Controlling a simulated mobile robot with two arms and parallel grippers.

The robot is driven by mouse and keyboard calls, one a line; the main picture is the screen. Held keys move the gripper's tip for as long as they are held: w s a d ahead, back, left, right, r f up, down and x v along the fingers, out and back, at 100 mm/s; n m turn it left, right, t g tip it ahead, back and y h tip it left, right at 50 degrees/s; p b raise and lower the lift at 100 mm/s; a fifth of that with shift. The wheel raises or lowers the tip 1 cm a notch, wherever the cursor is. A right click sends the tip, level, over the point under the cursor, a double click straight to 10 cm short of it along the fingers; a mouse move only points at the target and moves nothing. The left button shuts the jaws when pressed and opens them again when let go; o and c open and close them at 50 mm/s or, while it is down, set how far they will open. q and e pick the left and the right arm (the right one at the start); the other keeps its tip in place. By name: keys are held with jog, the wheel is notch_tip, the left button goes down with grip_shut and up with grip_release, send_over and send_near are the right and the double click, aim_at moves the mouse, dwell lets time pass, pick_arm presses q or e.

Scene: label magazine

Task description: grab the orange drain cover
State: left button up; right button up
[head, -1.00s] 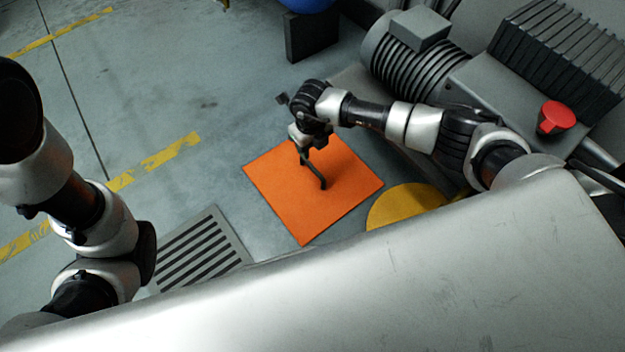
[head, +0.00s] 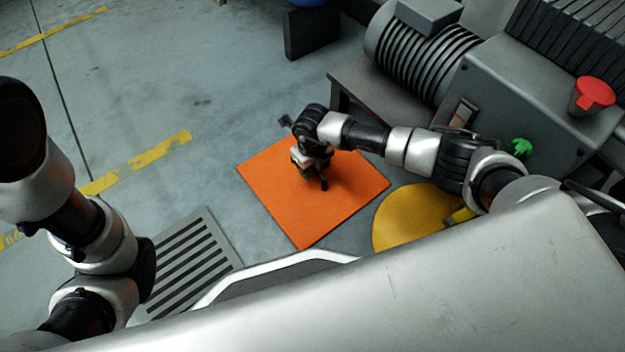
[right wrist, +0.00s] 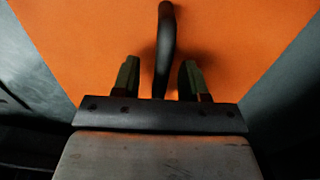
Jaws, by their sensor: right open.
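The orange drain cover (head: 345,205) is a flat square lying on the grey floor in the middle of the head view. It also fills much of the right wrist view (right wrist: 90,50). A dark curved handle (right wrist: 165,40) stands up from it. My right gripper (head: 316,176) is low over the cover and points down. In the right wrist view its two fingers (right wrist: 160,80) are apart, one on each side of the handle, with gaps visible. Its fingertips are partly hidden in the head view. My left arm shows at the left, but its gripper is out of view.
A slotted grey floor grate (head: 190,262) lies left of the cover. A yellow round thing (head: 405,215) lies to its right. A grey motor machine (head: 420,55) with a red knob (head: 592,94) stands at upper right. Open floor lies at upper left.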

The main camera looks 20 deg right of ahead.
grip_shut()
jog(key=shift+w+r, duration=0.1)
jog(key=shift+r, duration=0.1)
dwell(0.4)
